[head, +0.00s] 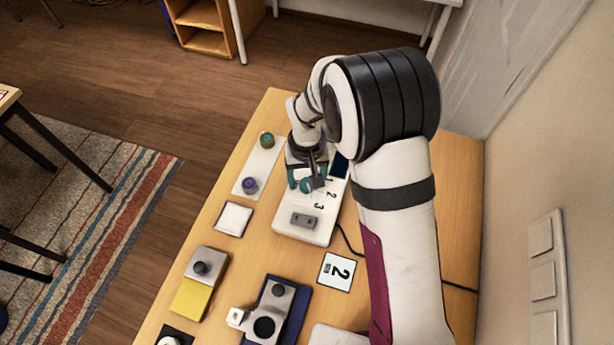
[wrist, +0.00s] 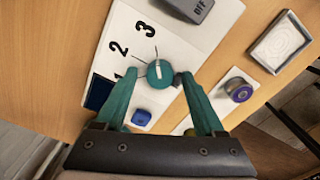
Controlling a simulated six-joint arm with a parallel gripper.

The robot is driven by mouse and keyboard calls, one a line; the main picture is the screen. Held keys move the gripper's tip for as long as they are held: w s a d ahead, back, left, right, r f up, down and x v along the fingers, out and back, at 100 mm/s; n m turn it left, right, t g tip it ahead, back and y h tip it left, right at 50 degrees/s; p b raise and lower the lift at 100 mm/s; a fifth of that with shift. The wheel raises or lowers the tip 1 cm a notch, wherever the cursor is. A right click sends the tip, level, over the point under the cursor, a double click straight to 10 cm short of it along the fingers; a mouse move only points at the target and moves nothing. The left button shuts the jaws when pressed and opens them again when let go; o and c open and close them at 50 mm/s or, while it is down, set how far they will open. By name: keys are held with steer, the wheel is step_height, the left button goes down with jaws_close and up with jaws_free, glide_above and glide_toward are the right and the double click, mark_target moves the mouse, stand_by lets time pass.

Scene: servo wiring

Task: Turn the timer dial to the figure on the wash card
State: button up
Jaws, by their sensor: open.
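The white timer panel (head: 290,222) lies on the table with printed figures 1, 2 and 3; it also shows in the wrist view (wrist: 185,40). Its round teal dial (wrist: 160,73) has a pale mark on top, and thin lines run outward from it toward the figures. Which figure the mark meets is hard to tell. My gripper (wrist: 156,77) is open, with a teal finger on either side of the dial. Contact cannot be told. In the head view my gripper (head: 306,178) partly covers the dial.
A grey OFF switch (wrist: 190,8) sits on the panel. A white strip with knobs (head: 259,163) and a white square tile (head: 233,218) lie to the left. A yellow-based box (head: 194,298) and a blue-based device (head: 270,318) stand nearer. A black cable (head: 347,240) leaves the panel.

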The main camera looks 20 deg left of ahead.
jaws_close()
steer(key=shift+n, duration=0.3)
steer(key=n, duration=0.4)
steer(key=shift+n, duration=2.5)
jaws_free()
